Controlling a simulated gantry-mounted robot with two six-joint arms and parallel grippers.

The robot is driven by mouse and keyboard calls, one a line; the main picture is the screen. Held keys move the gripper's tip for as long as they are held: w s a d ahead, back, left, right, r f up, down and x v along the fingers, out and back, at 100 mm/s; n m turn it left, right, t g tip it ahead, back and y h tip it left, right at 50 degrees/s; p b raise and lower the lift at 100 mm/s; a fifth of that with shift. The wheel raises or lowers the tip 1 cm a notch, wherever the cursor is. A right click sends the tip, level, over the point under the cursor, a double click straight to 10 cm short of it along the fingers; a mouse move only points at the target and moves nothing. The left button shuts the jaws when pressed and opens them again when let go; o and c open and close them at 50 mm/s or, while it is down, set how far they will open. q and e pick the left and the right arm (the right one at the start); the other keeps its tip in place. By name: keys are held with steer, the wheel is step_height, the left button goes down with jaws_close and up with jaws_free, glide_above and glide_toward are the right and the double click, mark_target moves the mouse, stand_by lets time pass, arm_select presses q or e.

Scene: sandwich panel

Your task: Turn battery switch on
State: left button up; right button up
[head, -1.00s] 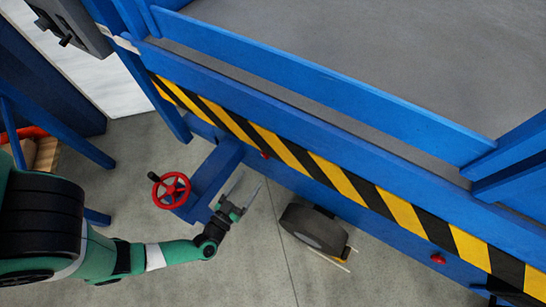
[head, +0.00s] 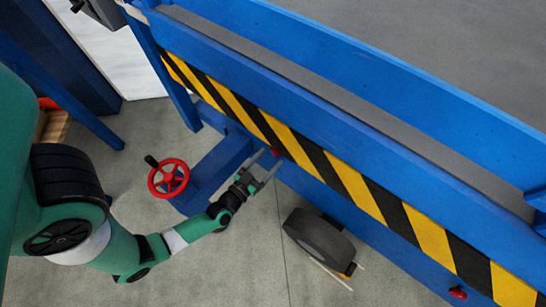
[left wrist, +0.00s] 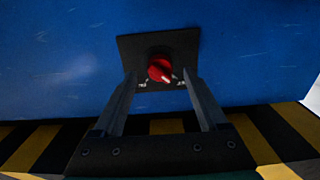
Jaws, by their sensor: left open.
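The battery switch appears to be a red rotary knob (left wrist: 160,67) on a black square plate (left wrist: 128,48) fixed to a blue panel. Its pale pointer mark faces the lower right, and small white labels beside it are only partly readable. In the head view, a red knob (head: 276,152) shows at the striped edge by my left gripper (head: 270,167). My left gripper (left wrist: 160,76) is open, with its two fingers on either side of the knob in the wrist picture. I cannot tell whether they touch it. My right gripper is not in view.
A red handwheel (head: 168,178) stands left of my left gripper. A dark wheel (head: 318,238) is on the floor side to the right. A second red knob (head: 457,293) is far right along the blue frame. Yellow-black striping (head: 345,178) runs along the frame.

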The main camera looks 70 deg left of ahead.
arm_select(q)
steer(key=x, duration=0.2)
steer(key=shift+w+a, duration=0.2)
steer(key=shift+w, duration=0.1)
steer(key=shift+c, duration=0.2)
jaws_close()
